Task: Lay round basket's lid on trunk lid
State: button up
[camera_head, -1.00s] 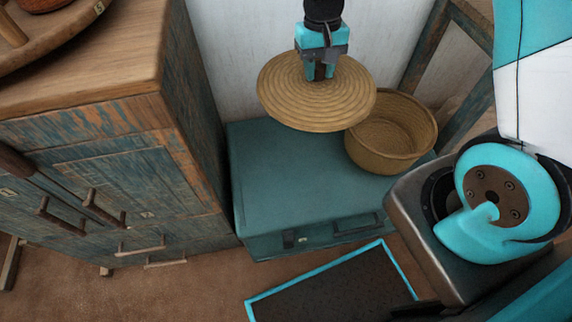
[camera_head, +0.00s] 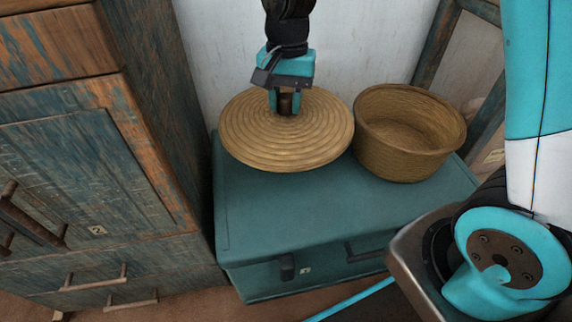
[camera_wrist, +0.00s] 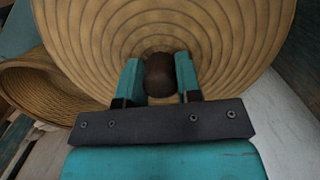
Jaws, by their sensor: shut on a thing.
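The round basket's lid (camera_head: 270,142) is a wide woven straw disc with a dark knob. My gripper (camera_head: 286,102) is shut on the knob, from above; the knob also shows between the fingers in the wrist view (camera_wrist: 160,76). The lid is over the left back part of the teal trunk lid (camera_head: 300,205); I cannot tell whether it touches the trunk or is just above it. The open round basket (camera_head: 405,150) stands on the right part of the trunk lid, close beside the lid's right edge. It also shows at the left of the wrist view (camera_wrist: 45,95).
A worn wooden cabinet (camera_head: 90,160) with handles stands close on the left of the trunk. A white wall (camera_head: 345,45) is behind it, and a wooden frame (camera_head: 440,45) leans at the back right. The trunk lid's front strip is bare.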

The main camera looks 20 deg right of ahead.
notch_tip(320, 180, down, 15)
jog(key=b, duration=0.6)
jog(key=shift+r, duration=0.2)
jog(key=o, duration=1)
